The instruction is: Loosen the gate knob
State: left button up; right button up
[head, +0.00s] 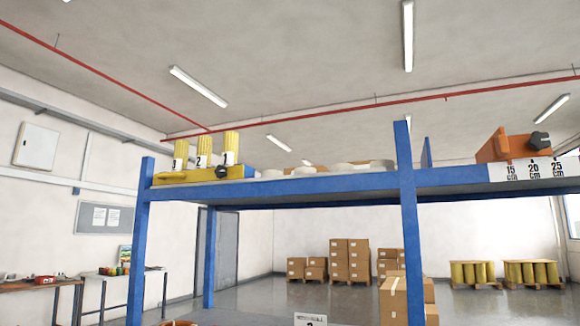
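A black knob (540,140) sits on an orange block (498,147) on top of the blue frame at the right. White labels reading 15, 20 and 25 cm (533,170) lie along the front below it. Another small dark knob (221,171) is on the front of a yellow base (190,176) at the left of the frame's top. The frames do not show which is the gate knob. Neither of my grippers is in view.
The blue frame (409,240) spans the view, with posts and a raised shelf. Yellow rolls numbered 1 and 2 (203,150) stand on the yellow base. White discs (340,168) lie mid-shelf. Stacked cartons (350,258) and a side table (40,285) are behind.

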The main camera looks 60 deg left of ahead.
aim_at(220, 172)
jog(key=z, duration=0.65)
jog(key=k, duration=1.6)
jog(key=u, duration=2.45)
jog(key=i, duration=0.5)
jog(key=u, duration=0.05)
